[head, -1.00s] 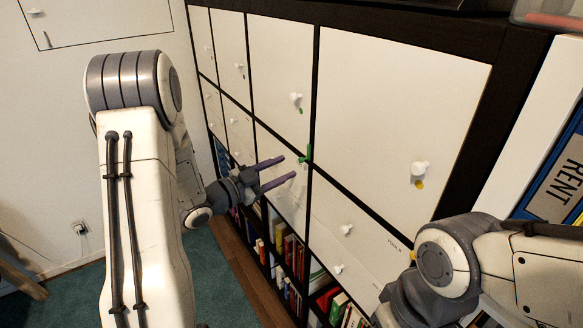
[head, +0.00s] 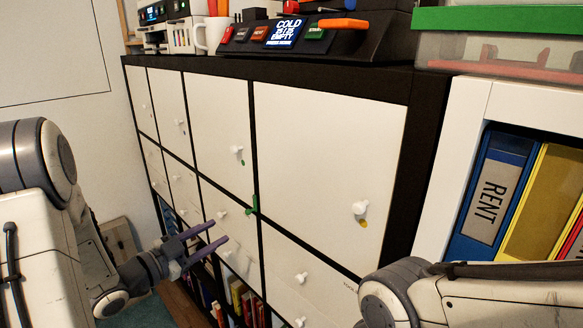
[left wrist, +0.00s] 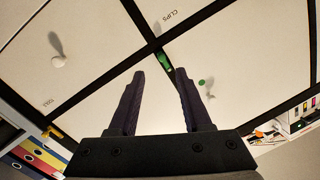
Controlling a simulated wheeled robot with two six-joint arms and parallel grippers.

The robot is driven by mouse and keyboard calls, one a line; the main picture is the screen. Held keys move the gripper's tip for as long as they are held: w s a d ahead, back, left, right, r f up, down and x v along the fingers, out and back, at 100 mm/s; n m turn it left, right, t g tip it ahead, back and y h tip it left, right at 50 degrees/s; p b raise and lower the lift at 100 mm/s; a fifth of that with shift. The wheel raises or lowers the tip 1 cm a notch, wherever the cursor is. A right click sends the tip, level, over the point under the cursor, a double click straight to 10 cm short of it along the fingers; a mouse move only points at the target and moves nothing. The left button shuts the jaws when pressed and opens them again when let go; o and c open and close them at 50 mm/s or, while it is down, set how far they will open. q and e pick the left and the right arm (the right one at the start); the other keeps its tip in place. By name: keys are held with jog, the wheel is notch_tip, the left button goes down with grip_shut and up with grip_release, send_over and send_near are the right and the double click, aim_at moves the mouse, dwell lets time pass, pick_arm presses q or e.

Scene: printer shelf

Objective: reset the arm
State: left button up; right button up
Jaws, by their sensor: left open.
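My left gripper (head: 218,236) is open, with its two purple fingers apart and nothing between them, in front of the white cabinet doors. In the left wrist view the open left gripper (left wrist: 160,85) points at the dark cross where several doors meet, where a small green piece (left wrist: 163,62) sits. That green piece (head: 252,205) also shows in the head view, a little above and right of the fingers. My right arm (head: 470,290) enters at the lower right; its gripper is out of the picture.
The dark-framed cabinet (head: 225,66) has white doors with white knobs (head: 360,208). On its top are a mug (head: 212,36), a device with a lit screen (head: 286,32) and a clear bin with a green lid (head: 500,20). Binders (head: 492,190) stand in a white shelf at right.

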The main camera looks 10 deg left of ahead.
pick_arm(q)
jog(key=d+f+n+g+y, duration=0.35)
jog(key=d+g+y, duration=0.25)
jog(key=d, duration=0.6)
jog(key=s+d+g, duration=0.3)
jog(key=s, duration=0.6)
jog(key=s+d+g+y, duration=0.1)
jog(key=s+d+g, duration=0.1)
jog(key=s, duration=0.7)
jog(key=s+d+g, duration=0.3)
jog(key=s, duration=0.6)
jog(key=shift+s+d+f+g+y, duration=0.2)
jog(key=shift+s+d+g+y, duration=0.1)
jog(key=shift+g, duration=0.1)
jog(key=shift+w+a+n, duration=0.1)
jog(key=shift+n, duration=0.25)
